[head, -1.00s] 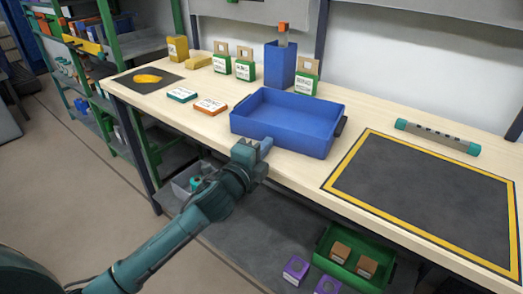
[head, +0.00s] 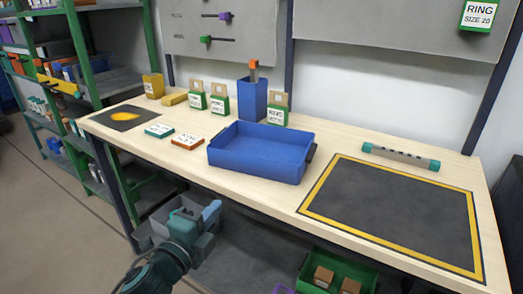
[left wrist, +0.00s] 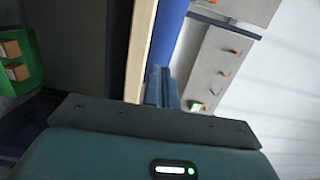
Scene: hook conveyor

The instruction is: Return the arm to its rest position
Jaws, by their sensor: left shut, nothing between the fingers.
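My left gripper (head: 209,214) is in the lower left of the head view, just in front of the workbench's front edge and below the height of its top. Its fingers are shut with nothing between them. In the left wrist view its closed fingers (left wrist: 161,88) point toward the bench edge and the blue tray. My left arm comes in from the bottom of the head view, and most of it is outside the picture. My right gripper is not in view.
The workbench (head: 225,185) holds an empty blue tray (head: 262,165), a yellow-bordered dark mat (head: 395,215), a grey bar with teal ends (head: 400,157), tagged boxes and a blue holder (head: 252,99). A green crate (head: 310,268) with brown boxes sits below. Floor at left is clear.

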